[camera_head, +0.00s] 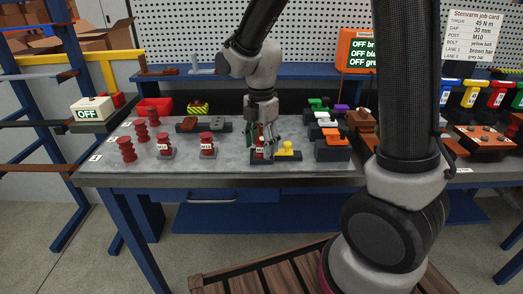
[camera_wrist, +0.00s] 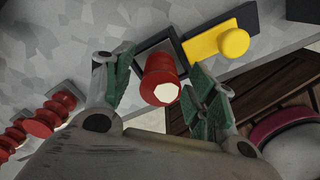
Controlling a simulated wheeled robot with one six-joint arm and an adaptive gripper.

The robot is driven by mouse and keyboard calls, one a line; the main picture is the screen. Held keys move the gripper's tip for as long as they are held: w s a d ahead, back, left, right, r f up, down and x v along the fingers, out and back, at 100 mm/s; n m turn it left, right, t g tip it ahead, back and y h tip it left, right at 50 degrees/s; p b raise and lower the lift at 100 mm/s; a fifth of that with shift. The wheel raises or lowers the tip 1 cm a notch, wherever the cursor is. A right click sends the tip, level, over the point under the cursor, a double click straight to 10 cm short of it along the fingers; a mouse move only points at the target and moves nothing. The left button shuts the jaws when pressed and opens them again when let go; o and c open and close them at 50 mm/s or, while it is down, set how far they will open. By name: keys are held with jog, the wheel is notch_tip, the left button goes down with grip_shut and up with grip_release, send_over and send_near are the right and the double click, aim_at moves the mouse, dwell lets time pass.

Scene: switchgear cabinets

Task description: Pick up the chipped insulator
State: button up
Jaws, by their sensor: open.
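My gripper (camera_head: 263,137) points down over the front of the grey worktop. Its green-padded fingers are open on either side of a red insulator (camera_wrist: 163,80) with a pale end face. This insulator stands in a dark square holder (camera_wrist: 155,42); it is partly hidden by the fingers in the head view (camera_head: 259,153). In the wrist view there is a gap between it and the right finger. Other red insulators stand to the left: two labelled ones on grey bases (camera_head: 163,146) (camera_head: 207,146) and several ribbed ones (camera_head: 127,149). I cannot make out a chip on any.
A yellow knobbed piece (camera_head: 287,148) sits just right of the gripper. Black steps with coloured parts (camera_head: 331,150) stand further right. A red bin (camera_head: 154,105) and an OFF box (camera_head: 92,110) are at the back left. Bare worktop (camera_head: 225,166) lies left of the gripper.

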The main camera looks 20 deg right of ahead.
jog(key=c, duration=1.3)
